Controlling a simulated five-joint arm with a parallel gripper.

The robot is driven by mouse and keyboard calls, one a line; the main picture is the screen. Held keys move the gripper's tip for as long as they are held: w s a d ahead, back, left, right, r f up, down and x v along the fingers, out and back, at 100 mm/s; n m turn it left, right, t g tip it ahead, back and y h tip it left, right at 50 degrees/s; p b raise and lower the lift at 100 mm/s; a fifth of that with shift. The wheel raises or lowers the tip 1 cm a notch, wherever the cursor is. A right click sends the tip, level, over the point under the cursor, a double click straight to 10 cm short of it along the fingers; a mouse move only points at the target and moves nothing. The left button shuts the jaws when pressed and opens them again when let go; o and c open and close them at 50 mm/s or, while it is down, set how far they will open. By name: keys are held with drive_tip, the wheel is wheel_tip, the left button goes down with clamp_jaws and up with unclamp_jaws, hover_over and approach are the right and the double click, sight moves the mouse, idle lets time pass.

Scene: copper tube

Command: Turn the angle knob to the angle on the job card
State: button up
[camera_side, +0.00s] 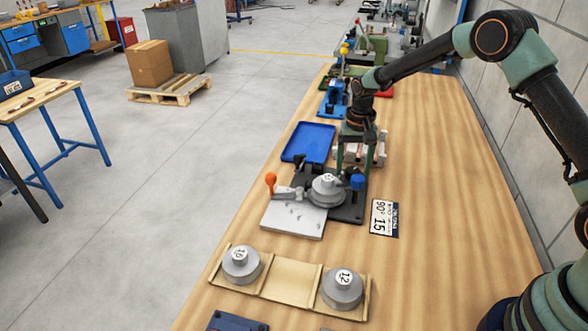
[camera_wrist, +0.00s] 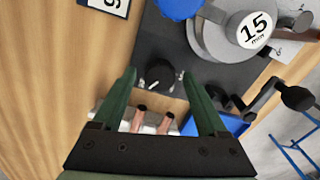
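The angle knob (camera_wrist: 158,75), round and black with small pale marks by it, is on the dark base plate of the tube bender; its pointer setting is too small to read. My gripper (camera_wrist: 159,73) is open, with its two green fingers on either side of the knob in the wrist view; I cannot tell if the tips are beside or above it. The job card (camera_side: 384,217) reads 90° and 15. Its edge shows in the wrist view (camera_wrist: 108,5).
The bender holds a grey 15 mm former (camera_side: 327,190). Two copper tubes (camera_wrist: 140,118) lie behind. A blue tray (camera_side: 308,142) and a wooden rack (camera_side: 291,277) with formers flank the bender.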

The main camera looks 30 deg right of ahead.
sight(353, 170)
wheel_tip(353, 170, up, 12)
idle(0.6)
drive_tip(key=s+a+r+n+t, duration=0.1)
drive_tip(key=s+r+n+t, duration=0.2)
drive_tip(key=s+r, duration=0.8)
drive_tip(key=s+n+t, duration=0.2)
drive_tip(key=s+n, duration=0.1)
drive_tip(key=s, duration=0.8)
drive_tip(key=shift+s+a+f+t, duration=0.2)
drive_tip(key=shift+a+f+t, duration=0.15)
drive_tip(key=shift+f, duration=0.1)
